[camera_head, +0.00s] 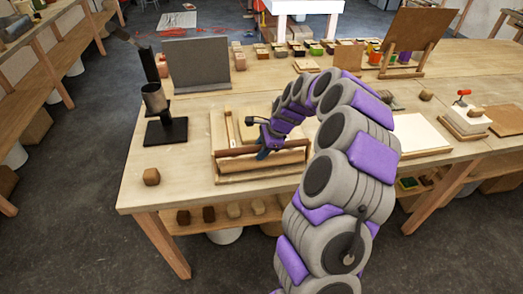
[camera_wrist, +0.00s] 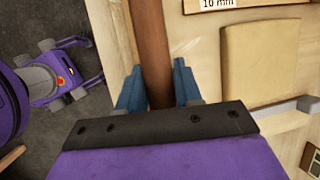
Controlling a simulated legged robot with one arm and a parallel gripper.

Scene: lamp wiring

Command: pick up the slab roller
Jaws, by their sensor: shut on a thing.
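The slab roller's long brown roller (camera_head: 236,153) lies crosswise over the front part of a shallow wooden frame (camera_head: 216,125) on the workbench. My gripper (camera_head: 263,153) reaches down to it from the right, its blue fingers at the roller's middle. In the wrist view, the roller (camera_wrist: 150,40) runs between the two blue fingers of my gripper (camera_wrist: 157,85), which are shut on it. I cannot tell whether the roller touches the frame. My arm hides part of the frame's right side.
A grey panel (camera_head: 196,62) stands behind. A white board (camera_head: 418,134) lies right. Bare bench top (camera_head: 185,165) shows left of the frame.

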